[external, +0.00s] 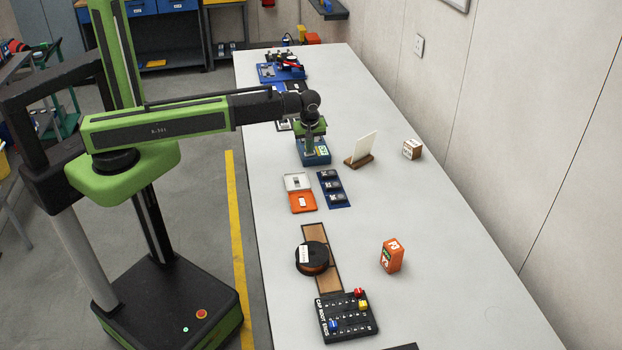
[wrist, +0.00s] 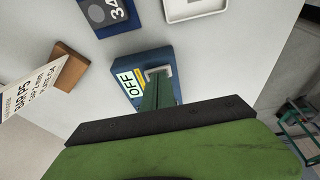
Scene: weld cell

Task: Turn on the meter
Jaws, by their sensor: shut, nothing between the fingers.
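A small blue box (external: 316,158), apparently the meter, sits on the bench below my gripper (external: 313,143). In the wrist view the box (wrist: 119,63) shows a white label reading OFF (wrist: 131,86) beside a pale grey part (wrist: 161,70). My gripper's green fingers (wrist: 159,86) are shut and empty, over the box next to the label. They cover part of the box and the grey part. I cannot tell whether the fingertips touch it.
A white card in a wooden stand (external: 361,150) is right of the box. A blue strip with black pieces (external: 333,188) and an open orange case (external: 302,201) lie nearer the camera. A spool (external: 312,258) and an orange carton (external: 391,256) stand farther forward. The bench's right side is mostly clear.

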